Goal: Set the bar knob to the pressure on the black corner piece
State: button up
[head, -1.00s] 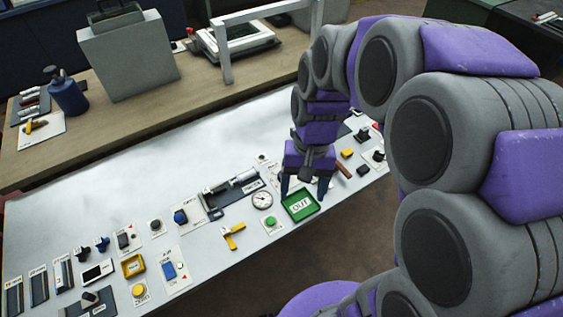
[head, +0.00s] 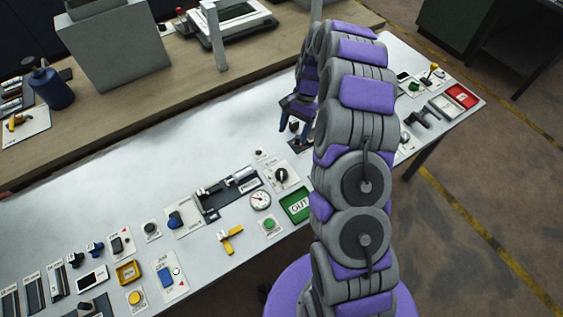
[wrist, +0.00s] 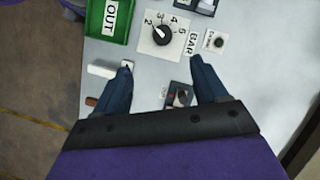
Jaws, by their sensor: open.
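The bar knob (wrist: 163,32) is a round black knob on a white plate marked 2 to 5, beside a "BAR" label, at the top of the wrist view. It also shows in the head view (head: 281,175). A pale mark sits on the knob's upper left side; its exact reading is too small to tell. My gripper (wrist: 161,66) is open and empty, its blue fingers spread below the knob in the wrist view. In the head view my gripper (head: 295,127) is over the bench, beyond the knob. I cannot identify the black corner piece; my arm hides part of the bench.
A green "OUT" tray (head: 296,206) and a white gauge (head: 260,200) stand near the knob. A dark panel with a small knob (wrist: 181,95) lies between my fingers in the wrist view. A red tray (head: 462,96) is at the bench's right end.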

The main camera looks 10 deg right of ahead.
aim_at(282, 172)
jog(key=x, duration=0.6)
jog(key=b+x, duration=0.1)
jog(key=x, duration=0.5)
jog(key=w+d+b+x, duration=0.1)
jog(key=x, duration=0.5)
jog(key=shift+w+f, duration=0.1)
jog(key=shift+f, duration=0.3)
jog(key=shift+c, duration=0.4)
jog(key=c, duration=1)
jog(key=shift+o, duration=0.2)
